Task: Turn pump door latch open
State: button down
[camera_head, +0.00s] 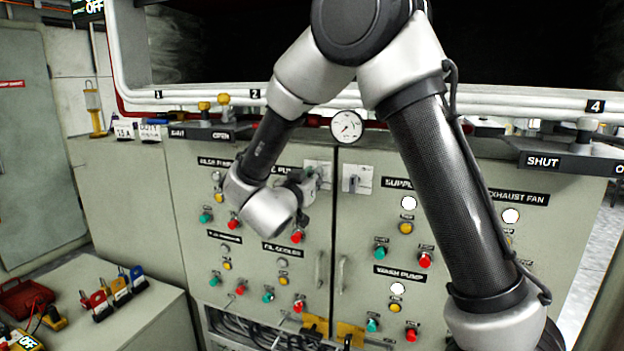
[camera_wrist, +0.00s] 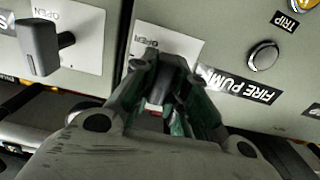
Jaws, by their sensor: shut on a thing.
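The pump door latch is a dark handle (camera_wrist: 170,90) on a white plate (camera_wrist: 160,42) marked OPEN, on the grey cabinet door with the FIRE PUMP label (camera_wrist: 240,85). My gripper (camera_wrist: 168,82) is shut on this latch, its fingers on either side and hiding much of it. In the head view my gripper (camera_head: 303,186) is at the plate left of the door seam. The latch's exact angle is hard to tell. A second latch (camera_wrist: 40,46) on the neighbouring door stands apart from my gripper.
Buttons and lamps surround the latches, including a red button (camera_head: 296,237) just below my gripper. Door handles (camera_head: 318,270) stand lower down. A round gauge (camera_head: 346,126) and shelf ledge are above. A bench (camera_head: 120,318) with padlocks stands at lower left.

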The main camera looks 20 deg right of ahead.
jog(key=shift+m, duration=0.3)
jog(key=m, duration=0.3)
jog(key=shift+d+m, duration=0.1)
jog(key=shift+m, duration=0.2)
jog(key=m, duration=0.4)
jog(key=shift+s+f, duration=0.1)
jog(key=m, duration=0.5)
jog(key=shift+d+f, duration=0.1)
jog(key=m, duration=0.4)
jog(key=shift+f+m, duration=0.1)
jog(key=shift+m, duration=0.2)
jog(key=c, duration=1.4)
grip_release()
